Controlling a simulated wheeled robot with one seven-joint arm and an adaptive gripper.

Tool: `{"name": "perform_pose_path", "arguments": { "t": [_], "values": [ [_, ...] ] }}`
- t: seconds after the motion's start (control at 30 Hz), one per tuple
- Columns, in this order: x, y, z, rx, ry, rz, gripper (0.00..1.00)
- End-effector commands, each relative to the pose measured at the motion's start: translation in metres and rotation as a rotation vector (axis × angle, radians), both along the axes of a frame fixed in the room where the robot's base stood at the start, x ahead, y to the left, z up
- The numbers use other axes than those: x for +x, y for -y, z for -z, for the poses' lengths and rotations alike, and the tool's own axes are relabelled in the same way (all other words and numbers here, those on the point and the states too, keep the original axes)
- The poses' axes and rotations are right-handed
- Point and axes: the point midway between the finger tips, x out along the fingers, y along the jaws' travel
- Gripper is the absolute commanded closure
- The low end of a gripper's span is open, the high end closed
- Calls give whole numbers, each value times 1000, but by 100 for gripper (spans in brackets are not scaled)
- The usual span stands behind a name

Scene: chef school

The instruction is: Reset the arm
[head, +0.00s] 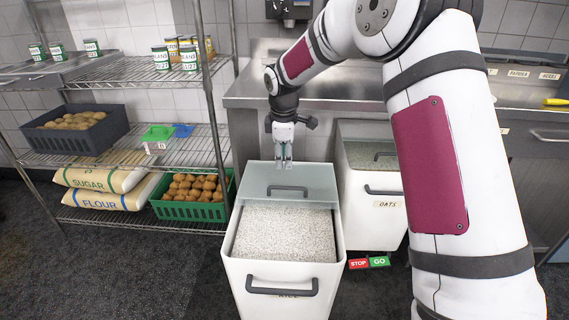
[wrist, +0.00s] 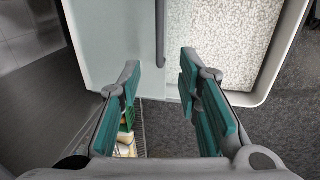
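My gripper (head: 283,160) is above the back edge of the rice bin (head: 244,275), pointing down. In the wrist view my gripper (wrist: 160,85) has its two teal-padded fingers wide apart with nothing between them. The bin's clear lid (head: 288,178) lies slid back over the rear part, with a dark handle (head: 287,190) on it. The lid handle also shows in the wrist view (wrist: 160,30). Pale rice (head: 285,232) fills the uncovered front part. I cannot tell whether the fingertips touch the lid.
An oats bin (head: 375,217) with a lid stands to the right, under the steel counter (head: 320,88). Red STOP and green GO signs (head: 369,263) lie on the floor beside the rice bin. A wire shelf (head: 180,138) with cans, crates and sacks stands left. Floor at front left is clear.

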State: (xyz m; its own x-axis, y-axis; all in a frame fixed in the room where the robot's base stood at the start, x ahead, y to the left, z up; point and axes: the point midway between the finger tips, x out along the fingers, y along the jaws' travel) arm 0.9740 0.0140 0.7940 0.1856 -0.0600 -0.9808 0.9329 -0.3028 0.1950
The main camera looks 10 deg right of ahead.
Motion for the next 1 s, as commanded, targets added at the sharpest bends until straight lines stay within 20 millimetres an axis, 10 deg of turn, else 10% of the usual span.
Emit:
{"name": "perform_pose_path", "arguments": {
  "t": [0.47,1.0],
  "values": [
    [-15,1,-20,-6,2,39,69],
    [-224,22,-147,-3,-1,567,69]
  ]
}}
